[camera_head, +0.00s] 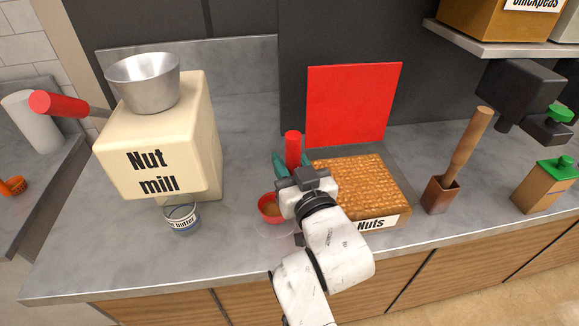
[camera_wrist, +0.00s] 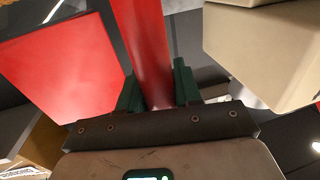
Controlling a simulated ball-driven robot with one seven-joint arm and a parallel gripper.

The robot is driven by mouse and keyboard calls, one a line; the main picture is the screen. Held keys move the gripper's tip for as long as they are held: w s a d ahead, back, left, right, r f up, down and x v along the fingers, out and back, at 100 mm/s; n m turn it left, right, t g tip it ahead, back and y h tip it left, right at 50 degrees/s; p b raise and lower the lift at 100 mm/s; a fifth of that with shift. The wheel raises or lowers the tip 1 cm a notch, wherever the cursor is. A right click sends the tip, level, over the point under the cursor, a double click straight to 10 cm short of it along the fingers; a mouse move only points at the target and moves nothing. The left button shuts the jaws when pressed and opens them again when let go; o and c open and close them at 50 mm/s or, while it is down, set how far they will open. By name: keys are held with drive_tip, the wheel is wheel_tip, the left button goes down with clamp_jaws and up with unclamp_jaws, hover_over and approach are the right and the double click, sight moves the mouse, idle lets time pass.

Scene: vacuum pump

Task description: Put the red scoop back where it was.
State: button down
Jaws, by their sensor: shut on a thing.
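The red scoop has an upright handle (camera_head: 293,146) and a red bowl (camera_head: 268,213) with something brownish inside. My gripper (camera_head: 292,163) is shut on the handle, its green fingers on either side. In the wrist view the red handle (camera_wrist: 143,45) runs up from between the green fingers (camera_wrist: 158,88). The bowl shows just left of my wrist in the head view, in front of the left side of the crate of nuts (camera_head: 390,222). My wrist hides part of the scoop and the crate's near left corner. I cannot tell whether the bowl touches the counter.
A cream nut mill (camera_head: 205,140) with a metal hopper (camera_head: 145,84) stands left. A small nut butter jar (camera_head: 182,222) is at its spout. A red panel (camera_head: 350,105) stands behind the crate. Counter between jar and scoop is clear.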

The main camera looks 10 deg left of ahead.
drive_tip(key=shift+f, duration=0.8)
drive_tip(key=shift+f, duration=0.15)
drive_tip(key=c, duration=0.8)
unclamp_jaws()
drive_tip(key=shift+s+r, duration=0.1)
drive_tip(key=shift+r, duration=0.15)
drive_tip(key=b+v, duration=0.1)
drive_tip(key=v, duration=1.1)
drive_tip(key=shift+f, duration=0.1)
